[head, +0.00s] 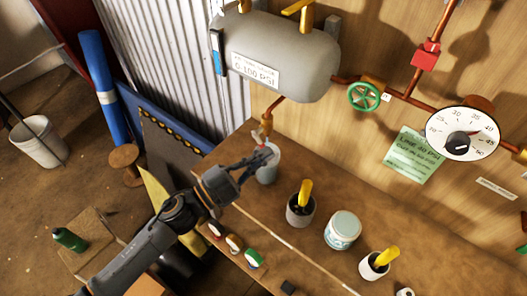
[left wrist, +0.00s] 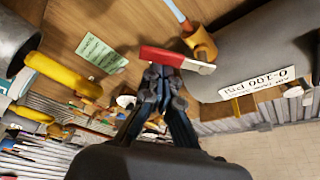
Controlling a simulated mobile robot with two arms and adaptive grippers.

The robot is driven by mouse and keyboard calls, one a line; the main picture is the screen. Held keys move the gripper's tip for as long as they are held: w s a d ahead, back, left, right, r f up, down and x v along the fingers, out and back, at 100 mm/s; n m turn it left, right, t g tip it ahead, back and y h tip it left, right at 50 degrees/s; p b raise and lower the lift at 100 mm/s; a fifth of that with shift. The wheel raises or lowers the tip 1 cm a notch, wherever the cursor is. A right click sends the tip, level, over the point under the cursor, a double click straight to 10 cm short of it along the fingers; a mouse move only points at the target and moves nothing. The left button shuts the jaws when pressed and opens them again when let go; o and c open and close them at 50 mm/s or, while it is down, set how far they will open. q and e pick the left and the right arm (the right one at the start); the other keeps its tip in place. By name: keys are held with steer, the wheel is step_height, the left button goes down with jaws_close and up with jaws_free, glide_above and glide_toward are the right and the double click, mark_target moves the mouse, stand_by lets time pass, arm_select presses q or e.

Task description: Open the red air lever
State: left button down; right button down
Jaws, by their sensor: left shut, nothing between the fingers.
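The red lever (left wrist: 170,58) shows in the left wrist view as a short red bar with a pale metal end, beside a brass fitting (left wrist: 203,45) on a pipe. My left gripper (left wrist: 163,78) is shut and empty, its fingertips right at the lever's near edge; I cannot tell whether they touch. In the head view my left gripper (head: 264,157) is below the grey tank (head: 283,57), close to the copper pipe (head: 274,105) under it. The fingers largely hide the lever there. My right gripper is not in view.
A green valve wheel (head: 363,97), a dial (head: 462,133) and a green note (head: 412,155) are on the wall to the right.

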arm_select(q)
steer(key=m, duration=0.2)
steer(key=w+a+f+m+g+p, duration=0.1)
steer(key=m+y, duration=0.1)
steer(key=m, duration=0.1)
steer(key=shift+w+a+f+m+p, duration=0.15)
steer(key=shift+a+f+m+p, duration=0.1)
steer(key=shift+a+m+p, duration=0.1)
steer(key=shift+a, duration=0.1)
stand_by(0.3)
stand_by(0.3)
